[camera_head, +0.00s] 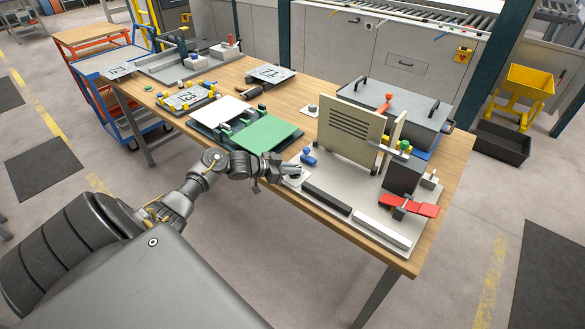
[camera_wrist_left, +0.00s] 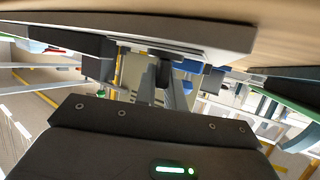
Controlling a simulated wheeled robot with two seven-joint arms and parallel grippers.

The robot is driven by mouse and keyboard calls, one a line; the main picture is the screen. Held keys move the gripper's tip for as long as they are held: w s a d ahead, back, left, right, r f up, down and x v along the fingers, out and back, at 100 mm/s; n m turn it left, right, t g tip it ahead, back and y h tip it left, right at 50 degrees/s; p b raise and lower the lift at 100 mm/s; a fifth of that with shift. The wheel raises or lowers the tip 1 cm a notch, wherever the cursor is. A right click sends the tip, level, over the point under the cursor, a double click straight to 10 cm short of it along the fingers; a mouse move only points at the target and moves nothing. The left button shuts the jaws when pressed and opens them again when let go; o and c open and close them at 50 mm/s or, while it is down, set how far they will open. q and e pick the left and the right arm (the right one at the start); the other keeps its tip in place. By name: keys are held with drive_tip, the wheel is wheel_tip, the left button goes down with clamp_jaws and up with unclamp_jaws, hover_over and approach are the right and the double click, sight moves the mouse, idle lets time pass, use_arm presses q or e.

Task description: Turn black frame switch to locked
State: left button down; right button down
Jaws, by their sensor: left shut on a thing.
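My left gripper (camera_head: 291,171) reaches in from the left to the front left corner of a light grey base plate (camera_head: 355,215). In the left wrist view its fingers (camera_wrist_left: 162,85) are shut on a small black knob, which looks like the black frame switch (camera_wrist_left: 164,66). The knob stands at the edge of the base plate, seen upside down here. In the head view the gripper hides the switch, and I cannot tell its turned position. A blue knob (camera_head: 308,156) stands just behind the gripper. My right gripper is not in view.
A beige upright panel (camera_head: 349,131) stands on the base plate, with a black bar (camera_head: 327,198), a white bar (camera_head: 382,228) and a red clamp (camera_head: 409,205) in front. A green sheet (camera_head: 264,136) lies left of the gripper. The wooden table's front edge (camera_head: 300,205) runs below.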

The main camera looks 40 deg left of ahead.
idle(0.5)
use_arm(q)
drive_tip(key=c, duration=1.5)
unclamp_jaws()
drive_tip(key=shift+w+d, duration=0.1)
drive_tip(key=shift+b+v, duration=0.85)
drive_tip(key=shift+v, duration=4.6)
drive_tip(key=shift+w, duration=0.15)
